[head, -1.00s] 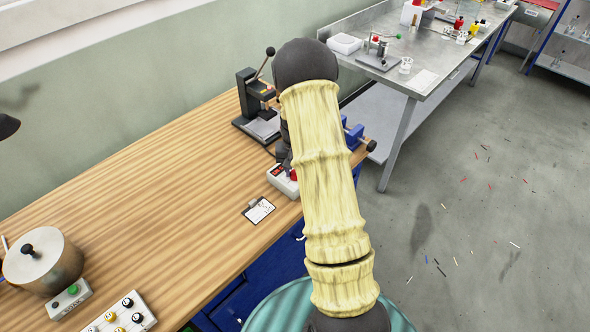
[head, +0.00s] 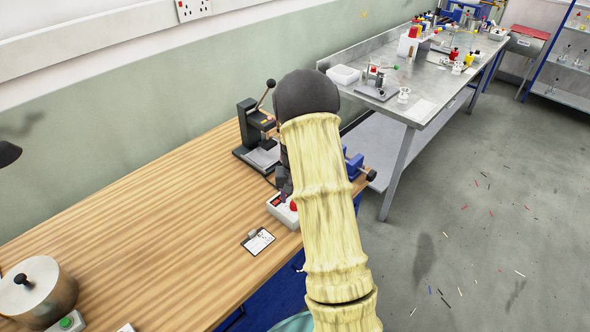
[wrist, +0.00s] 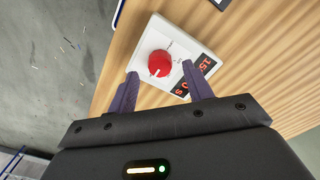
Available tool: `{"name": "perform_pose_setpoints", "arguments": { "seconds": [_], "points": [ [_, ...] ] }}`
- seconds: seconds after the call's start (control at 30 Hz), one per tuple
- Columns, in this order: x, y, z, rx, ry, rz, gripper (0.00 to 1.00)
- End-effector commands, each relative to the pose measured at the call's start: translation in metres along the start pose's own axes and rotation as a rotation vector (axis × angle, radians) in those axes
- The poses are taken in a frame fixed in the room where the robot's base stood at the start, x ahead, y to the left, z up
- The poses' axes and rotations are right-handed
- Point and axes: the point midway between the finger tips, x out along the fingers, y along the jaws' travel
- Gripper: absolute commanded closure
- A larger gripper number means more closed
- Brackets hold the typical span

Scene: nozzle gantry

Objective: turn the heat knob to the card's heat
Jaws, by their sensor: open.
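The red heat knob (wrist: 159,64) sits on a white control box (wrist: 185,38) with a red-digit display (wrist: 204,64) beside it; the digits read about 15 and part of another figure. My gripper (wrist: 158,82) is open in the wrist view, its two dark fingers on either side of the knob's near edge and not closed on it. In the head view the box (head: 277,203) shows at the bench's right edge, partly hidden by my arm. The card (head: 258,241) lies on a small clipboard in front of the box; its writing is too small to read.
A black press (head: 258,140) stands behind the box, and a blue vise (head: 352,165) is at the bench's far right corner. A lidded pot (head: 45,292) stands at the left. The middle of the wooden bench (head: 150,230) is clear.

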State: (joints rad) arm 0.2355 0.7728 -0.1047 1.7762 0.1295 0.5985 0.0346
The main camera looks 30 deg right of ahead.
Motion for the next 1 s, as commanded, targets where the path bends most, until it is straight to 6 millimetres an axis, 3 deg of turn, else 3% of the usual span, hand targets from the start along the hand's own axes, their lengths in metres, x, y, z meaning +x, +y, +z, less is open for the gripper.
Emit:
{"name": "perform_pose_setpoints", "arguments": {
  "seconds": [0.7, 1.0],
  "points": [
    [-0.138, 0.000, -0.001, 0.001, 0.005, -0.001, 0.49],
    [-0.155, 0.000, 0.000, 0.001, 0.001, 0.000, 0.49]
  ]
}}
